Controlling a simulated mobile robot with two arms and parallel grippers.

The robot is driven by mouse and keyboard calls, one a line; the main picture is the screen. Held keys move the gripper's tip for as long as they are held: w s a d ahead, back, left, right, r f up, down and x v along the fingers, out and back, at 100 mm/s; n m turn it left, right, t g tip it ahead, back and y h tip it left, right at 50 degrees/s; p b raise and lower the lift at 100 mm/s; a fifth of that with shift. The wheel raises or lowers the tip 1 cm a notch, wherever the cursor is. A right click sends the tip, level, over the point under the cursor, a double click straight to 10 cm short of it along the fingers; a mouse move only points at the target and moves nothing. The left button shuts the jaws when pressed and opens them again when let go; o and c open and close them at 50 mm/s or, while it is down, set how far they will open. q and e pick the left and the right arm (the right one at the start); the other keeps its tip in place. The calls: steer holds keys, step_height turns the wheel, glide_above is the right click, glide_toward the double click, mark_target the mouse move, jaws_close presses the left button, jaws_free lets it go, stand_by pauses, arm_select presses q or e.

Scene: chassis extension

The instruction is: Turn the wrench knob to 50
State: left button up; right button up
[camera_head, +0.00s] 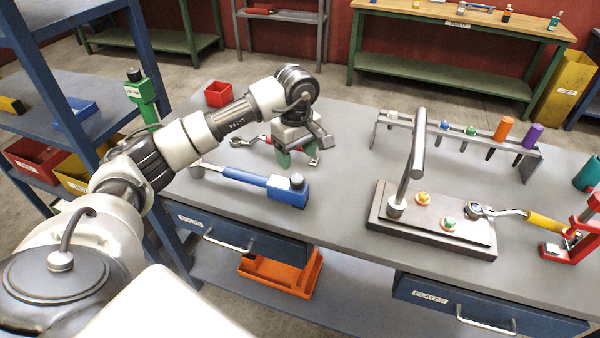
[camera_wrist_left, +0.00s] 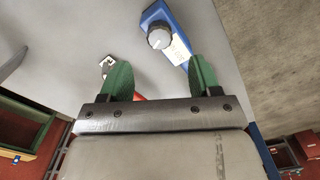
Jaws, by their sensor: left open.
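A blue wrench body (camera_head: 262,184) lies on the grey workbench, its grey shaft end pointing left. A round grey knob (camera_head: 297,180) stands up from the block at its right end. The left wrist view shows the knob (camera_wrist_left: 159,37) with a white label (camera_wrist_left: 178,52) beside it; its markings are too small to read. My left gripper (camera_head: 298,157) is open and empty, above the bench just behind the knob. Its green fingers (camera_wrist_left: 160,70) are apart, with the knob ahead of the gap and clear of both. My right gripper is out of view.
A red-handled wrench (camera_head: 254,141) lies partly hidden behind my left gripper. A tool rack (camera_head: 462,141) stands at the back right. A metal plate with a post (camera_head: 380,222) and a yellow-handled wrench (camera_head: 545,222) are to the right. A red bin (camera_head: 218,95) sits behind my arm.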

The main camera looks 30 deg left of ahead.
mark_target(297, 178)
arm_select(q)
step_height(297, 178, down, 5)
steer(key=shift+s+f+p, duration=0.1)
steer(key=shift+p, duration=0.35)
steer(key=shift+f, duration=1.45)
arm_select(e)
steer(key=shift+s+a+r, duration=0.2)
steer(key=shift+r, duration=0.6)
arm_select(q)
steer(key=shift+c, duration=0.2)
steer(key=c, duration=0.9)
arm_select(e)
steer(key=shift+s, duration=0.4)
